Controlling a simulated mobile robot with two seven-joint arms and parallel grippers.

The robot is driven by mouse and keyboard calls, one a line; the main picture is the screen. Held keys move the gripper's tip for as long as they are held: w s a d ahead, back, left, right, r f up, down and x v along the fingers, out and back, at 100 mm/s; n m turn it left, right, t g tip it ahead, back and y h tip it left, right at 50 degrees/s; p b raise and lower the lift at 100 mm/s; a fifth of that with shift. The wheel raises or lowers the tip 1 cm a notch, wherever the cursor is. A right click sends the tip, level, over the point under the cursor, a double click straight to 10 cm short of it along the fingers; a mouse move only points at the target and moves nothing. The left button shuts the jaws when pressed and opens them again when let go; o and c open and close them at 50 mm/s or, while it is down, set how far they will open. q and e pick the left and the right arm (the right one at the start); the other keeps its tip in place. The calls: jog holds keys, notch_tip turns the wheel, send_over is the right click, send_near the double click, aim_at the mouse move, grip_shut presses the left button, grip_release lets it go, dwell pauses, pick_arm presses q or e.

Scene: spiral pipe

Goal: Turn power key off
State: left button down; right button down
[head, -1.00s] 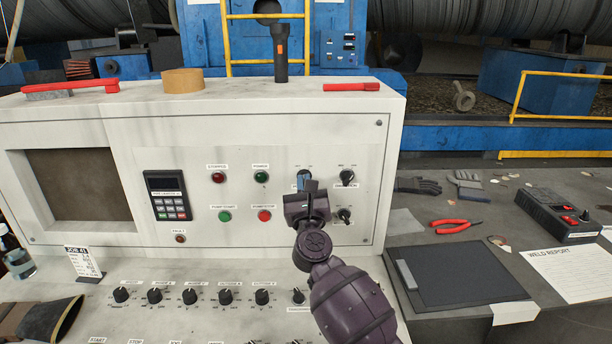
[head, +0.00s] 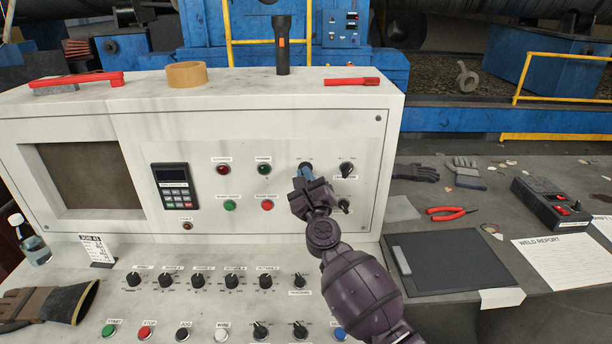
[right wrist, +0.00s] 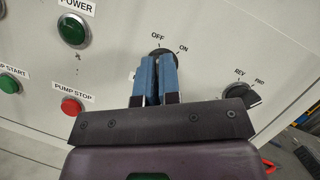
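The power key switch, with OFF and ON labels, is on the upright white panel. Its dark round face (right wrist: 161,53) shows behind my fingertips in the right wrist view. The key itself is mostly hidden between the fingers, so I cannot tell its exact angle. My right gripper (head: 305,172) is at the switch, and its blue fingers are close together around the key in the right wrist view (right wrist: 157,66). The gripper is tilted relative to the panel labels. My left gripper is in neither view.
A green power lamp (head: 264,170) and red stop button (head: 267,205) sit left of the switch. REV/FWD knob (right wrist: 240,96) is close on its right. Several knobs line the lower desk. A flashlight (head: 282,45) stands on the panel top.

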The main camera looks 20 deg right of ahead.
jog(key=c, duration=1.3)
grip_release()
jog(key=shift+b+v, duration=0.55)
jog(key=shift+v, duration=4.8)
